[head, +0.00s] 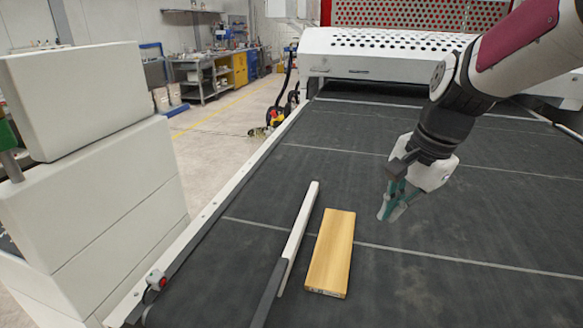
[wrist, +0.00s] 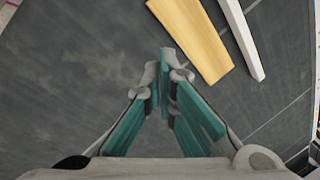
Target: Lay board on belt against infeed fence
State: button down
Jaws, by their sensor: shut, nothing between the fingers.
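The wooden board (head: 331,252) lies flat on the dark belt (head: 440,215), just right of the infeed fence (head: 299,222). The fence is a pale bar with a dark near part. A narrow strip of belt shows between board and fence, so they look apart, with the board's long side roughly along the fence. My gripper (head: 384,217) is to the right of the board, above the belt, shut and empty. In the wrist view the board (wrist: 193,38) and the fence (wrist: 241,38) show at the top, beyond the closed fingertips (wrist: 165,52).
A perforated white machine cover (head: 385,50) spans the far end. White cabinet blocks (head: 90,190) stand at left. The belt right of the board is clear.

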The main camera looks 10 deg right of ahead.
aim_at(341, 247)
jog(key=w+d+f+m+g+y, duration=0.1)
jog(key=w+d+f+m, duration=0.8)
jog(key=f, duration=0.4)
jog(key=shift+m, duration=0.5)
jog(key=x, duration=0.3)
jog(key=p+x, duration=0.1)
jog(key=x, duration=0.2)
jog(key=a+x, duration=0.1)
jog(key=x, duration=0.3)
jog(key=shift+w+r, duration=0.1)
jog(key=shift+r, duration=0.1)
jog(key=a, duration=0.1)
jog(key=w+a+p, duration=0.1)
jog(key=shift+a+r, duration=0.2)
jog(key=shift+a, duration=0.05)
jog(key=shift+w+a, duration=0.35)
jog(key=shift+a, duration=0.25)
jog(key=a, duration=0.1)
jog(key=w+a, duration=0.1)
jog(key=a, duration=0.1)
jog(key=w+a+b, duration=0.1)
jog(key=a, duration=0.1)
jog(key=shift+f, duration=0.1)
jog(key=shift+a, duration=0.15)
